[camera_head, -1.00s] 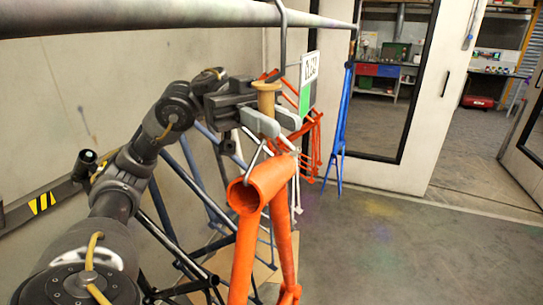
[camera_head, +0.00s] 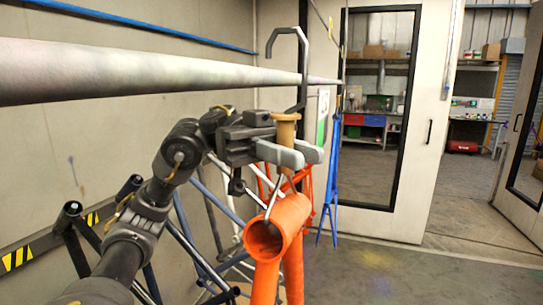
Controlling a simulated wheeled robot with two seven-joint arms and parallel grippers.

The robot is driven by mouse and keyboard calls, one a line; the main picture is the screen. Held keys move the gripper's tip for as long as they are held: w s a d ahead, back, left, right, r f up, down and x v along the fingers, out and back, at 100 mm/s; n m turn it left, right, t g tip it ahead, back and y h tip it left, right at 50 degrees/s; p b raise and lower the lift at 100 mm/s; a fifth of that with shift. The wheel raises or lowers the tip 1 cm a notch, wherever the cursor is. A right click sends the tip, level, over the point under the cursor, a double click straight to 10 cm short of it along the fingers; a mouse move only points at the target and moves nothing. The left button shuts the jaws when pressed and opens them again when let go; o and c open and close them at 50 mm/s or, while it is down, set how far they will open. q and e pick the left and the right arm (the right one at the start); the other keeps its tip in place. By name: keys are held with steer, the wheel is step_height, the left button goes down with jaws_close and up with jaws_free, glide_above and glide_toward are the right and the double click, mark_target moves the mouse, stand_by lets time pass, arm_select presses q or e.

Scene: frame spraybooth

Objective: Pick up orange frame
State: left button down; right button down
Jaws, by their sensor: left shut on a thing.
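The orange frame (camera_head: 268,272) hangs in the foreground, its open tube end toward me and its lower part cut off by the bottom edge. A thin metal wire hook (camera_head: 272,197) runs from its tube up to a tan spool-shaped handle (camera_head: 286,130). My left gripper (camera_head: 306,155) is shut on this handle, just above the frame. A black hook (camera_head: 303,50) rises from behind the handle. Its curved top stands above the grey rail, its shank crosses in front of the rail, and its free tip shows above the rail. My right gripper is not in view.
The thick grey rail (camera_head: 150,72) crosses from the left. Behind the gripper hang more orange tubes, a blue frame (camera_head: 334,180) and a white label card (camera_head: 322,115). Dark and blue tubes stand left by the wall. The floor (camera_head: 400,272) at right is clear.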

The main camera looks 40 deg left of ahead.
arm_select(q)
steer(key=shift+w+d+b, duration=1.1)
steer(key=shift+w+d, duration=1.45)
steer(key=shift+d, duration=4.15)
steer(key=w+a+r+p, duration=0.1)
steer(key=w+a+p, duration=0.25)
steer(key=p, duration=0.55)
steer(key=s+a+p, duration=0.5)
steer(key=s+p, duration=0.2)
steer(key=shift+f, duration=0.3)
steer(key=shift+w, duration=0.1)
